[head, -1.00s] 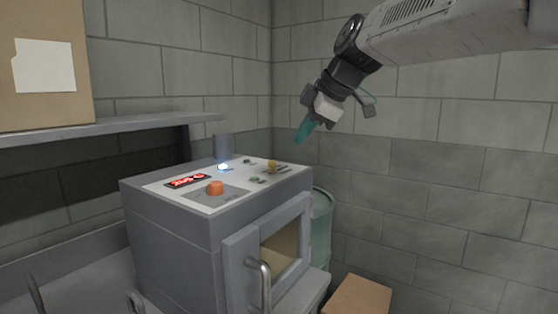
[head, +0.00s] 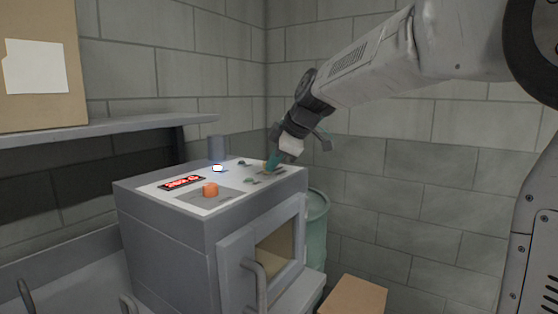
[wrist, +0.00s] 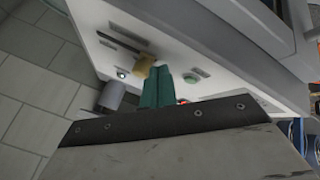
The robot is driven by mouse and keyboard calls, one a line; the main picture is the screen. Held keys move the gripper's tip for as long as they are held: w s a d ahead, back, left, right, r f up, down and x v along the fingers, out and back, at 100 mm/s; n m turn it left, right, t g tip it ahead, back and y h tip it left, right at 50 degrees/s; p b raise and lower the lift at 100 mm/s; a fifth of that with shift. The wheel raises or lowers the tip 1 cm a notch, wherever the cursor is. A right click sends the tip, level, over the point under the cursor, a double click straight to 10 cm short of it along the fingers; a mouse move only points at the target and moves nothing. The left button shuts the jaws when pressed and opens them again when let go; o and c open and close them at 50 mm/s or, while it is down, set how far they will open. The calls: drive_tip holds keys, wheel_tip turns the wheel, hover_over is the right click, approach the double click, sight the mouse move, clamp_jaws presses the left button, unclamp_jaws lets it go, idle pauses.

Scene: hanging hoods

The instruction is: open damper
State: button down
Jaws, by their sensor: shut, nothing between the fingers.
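The grey furnace (head: 165,215) has a white top panel with controls. A yellow knob (wrist: 144,67), which looks like the damper's handle, stands near a dark slot (wrist: 124,41) in the wrist view. In the head view the knob is mostly hidden by my fingers. My gripper (head: 271,162) is down at the back right of the panel. Its teal fingers (wrist: 164,82) are shut together and empty, right beside the knob. I cannot tell whether they touch it.
The panel also has an orange knob (head: 210,189), a red display (head: 181,182), a lit button (head: 217,168) and a green button (wrist: 191,77). A grey cylinder (head: 216,147) stands behind. A shelf (head: 110,126) is at left; a green barrel (head: 316,225) and a box (head: 355,297) are at right.

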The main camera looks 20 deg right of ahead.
drive_tip(key=shift+w, duration=0.25)
drive_tip(key=w+d, duration=0.2)
drive_tip(key=d, duration=0.1)
drive_tip(key=w+d, duration=0.2)
drive_tip(key=shift+d, duration=0.25)
drive_tip(key=shift+s, duration=0.1)
